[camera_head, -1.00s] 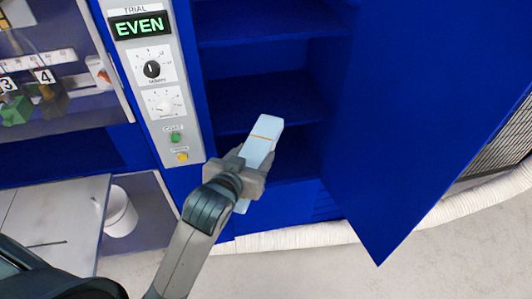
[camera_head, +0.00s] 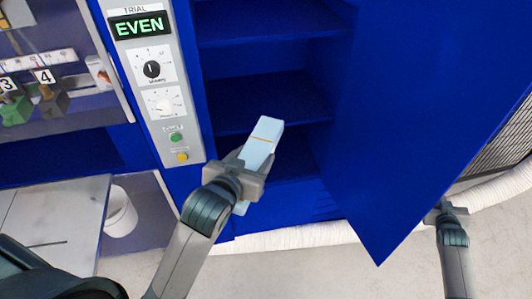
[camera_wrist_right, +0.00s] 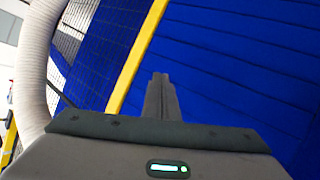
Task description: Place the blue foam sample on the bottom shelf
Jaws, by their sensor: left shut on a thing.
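The blue foam sample (camera_head: 264,140) is a pale light-blue block with a thin orange line across it. My left gripper (camera_head: 246,174) is shut on it and holds it tilted in front of the open blue cabinet. The foam overlaps the lower compartment in the head view; I cannot tell whether its end is inside. The bottom shelf (camera_head: 292,168) is partly hidden by the foam and gripper. My right gripper (camera_head: 443,212) is beside the outer edge of the open door. In the right wrist view its fingers (camera_wrist_right: 161,97) are together, with nothing between them.
The open blue door (camera_head: 405,120) stands to the right of the shelves. A middle shelf (camera_head: 265,103) is above the bottom one. A control panel (camera_head: 160,95) reading EVEN is on the left. A pale hose (camera_wrist_right: 38,65) and mesh are near my right gripper.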

